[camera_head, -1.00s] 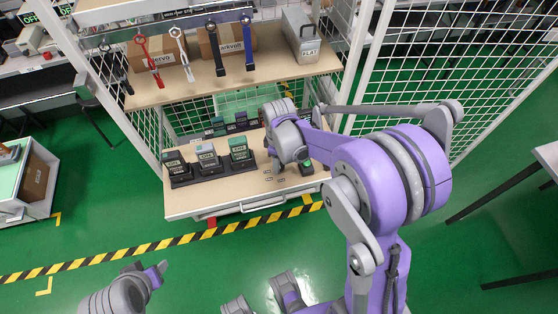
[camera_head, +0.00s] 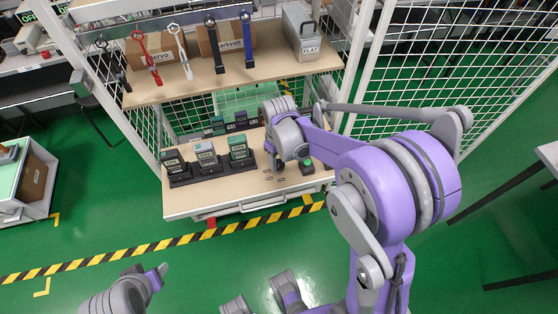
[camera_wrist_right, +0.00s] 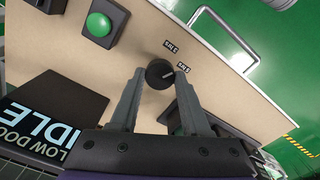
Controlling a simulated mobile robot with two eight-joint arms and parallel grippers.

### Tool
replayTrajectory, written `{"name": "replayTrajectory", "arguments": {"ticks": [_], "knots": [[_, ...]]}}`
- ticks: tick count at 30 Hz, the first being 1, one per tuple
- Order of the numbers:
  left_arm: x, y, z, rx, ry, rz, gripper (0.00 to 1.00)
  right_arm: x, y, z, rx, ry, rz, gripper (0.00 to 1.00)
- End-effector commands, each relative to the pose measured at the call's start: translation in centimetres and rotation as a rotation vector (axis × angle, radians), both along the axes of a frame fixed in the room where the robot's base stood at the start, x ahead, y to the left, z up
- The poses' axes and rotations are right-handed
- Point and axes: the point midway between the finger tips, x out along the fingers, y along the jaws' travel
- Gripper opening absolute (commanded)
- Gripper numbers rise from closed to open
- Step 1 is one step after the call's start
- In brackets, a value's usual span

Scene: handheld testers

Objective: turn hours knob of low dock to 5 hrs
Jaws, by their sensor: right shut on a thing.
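The black hours knob (camera_wrist_right: 160,74) stands on the beige bench top in the right wrist view. My right gripper (camera_wrist_right: 161,76) is shut on it, one finger on each side. Small black labels (camera_wrist_right: 171,46) sit beside the knob; their print is too small to read surely. The low dock (camera_wrist_right: 50,115) shows at the lower left, its display reading "IDLE". In the head view my right gripper (camera_head: 276,160) is low over the bench, and the knob is hidden. My left gripper (camera_head: 146,272) is away from the bench at the lower left; its jaw opening is unclear.
A green button (camera_wrist_right: 101,24) is near the knob. Several handheld testers (camera_head: 206,156) stand in a dark rack to the left on the bench. A shelf (camera_head: 170,92) with hanging tools, boxes and a grey case (camera_head: 301,36) is above. Mesh panels flank the bench.

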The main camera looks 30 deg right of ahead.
Motion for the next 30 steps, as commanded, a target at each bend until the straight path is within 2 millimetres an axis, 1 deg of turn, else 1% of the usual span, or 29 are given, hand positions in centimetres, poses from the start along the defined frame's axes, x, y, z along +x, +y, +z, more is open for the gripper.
{"name": "replayTrajectory", "arguments": {"ticks": [6, 15, 21, 30], "knots": [[-0.1, 0.0, -0.6, 0.0, 0.002, 0.0, 0.5, 0.0, 0.0, -0.1, -0.001, 0.0, -0.199, 0.0], [-0.1, 0.0, -1.0, 0.0, 0.003, 0.0, 0.5, 0.0, 0.0, 0.0, -0.001, 0.0, -0.424, 0.0], [-0.1, 0.0, -1.1, 0.0, 0.004, 0.0, 0.5, 0.0, 0.0, 0.0, -0.001, -0.001, -0.516, 0.0], [-0.1, 0.0, -1.2, 0.0, 0.004, 0.0, 0.5, 0.0, 0.0, 0.0, -0.001, -0.001, -0.572, 0.0]]}}
